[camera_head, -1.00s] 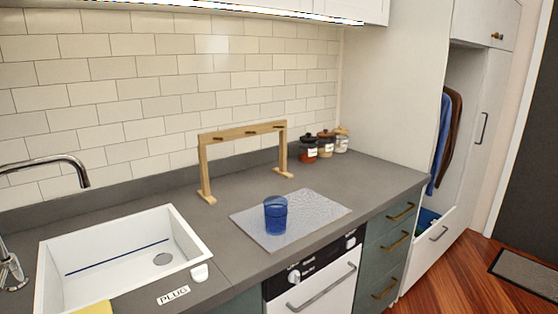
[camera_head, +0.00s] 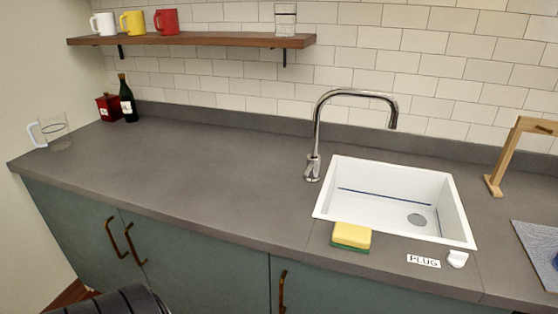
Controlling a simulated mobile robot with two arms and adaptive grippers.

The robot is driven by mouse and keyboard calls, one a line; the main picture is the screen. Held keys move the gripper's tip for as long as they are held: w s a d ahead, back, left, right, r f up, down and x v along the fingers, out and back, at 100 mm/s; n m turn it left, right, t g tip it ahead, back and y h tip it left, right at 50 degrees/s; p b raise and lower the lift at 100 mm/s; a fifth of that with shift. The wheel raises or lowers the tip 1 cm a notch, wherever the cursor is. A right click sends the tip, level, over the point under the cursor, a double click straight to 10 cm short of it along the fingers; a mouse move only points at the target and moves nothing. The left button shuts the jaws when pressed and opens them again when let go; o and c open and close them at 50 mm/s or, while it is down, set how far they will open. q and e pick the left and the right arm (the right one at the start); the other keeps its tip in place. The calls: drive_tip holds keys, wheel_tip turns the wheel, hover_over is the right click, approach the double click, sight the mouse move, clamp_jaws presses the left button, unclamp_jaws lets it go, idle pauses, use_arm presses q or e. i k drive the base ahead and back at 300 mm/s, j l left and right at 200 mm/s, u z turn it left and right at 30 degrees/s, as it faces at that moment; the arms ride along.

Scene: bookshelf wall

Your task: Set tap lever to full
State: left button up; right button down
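The chrome tap (camera_head: 317,128) stands on the grey counter at the left edge of the white sink (camera_head: 334,190), its arched spout reaching right over the basin. A small chrome lever (camera_head: 312,170) is at the tap's base; its exact setting is too small to tell. No water stream shows from the spout. Neither of my grippers is in view.
A yellow-green sponge (camera_head: 351,236), a PLUG label (camera_head: 423,261) and a white plug (camera_head: 457,259) lie by the sink's front. A wooden rack (camera_head: 512,155) stands at right. A glass mug (camera_head: 53,132), dark bottle (camera_head: 127,100) and red box (camera_head: 108,107) stand left. The counter between is clear.

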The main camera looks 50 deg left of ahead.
sight(312, 162)
drive_tip(key=u, duration=1.25)
drive_tip(key=l+u, duration=0.45)
drive_tip(key=k+l+u, duration=0.15)
drive_tip(key=u, duration=0.3)
drive_tip(key=k+l+u, duration=0.15)
drive_tip(key=l+u, duration=0.3)
drive_tip(key=j, duration=0.05)
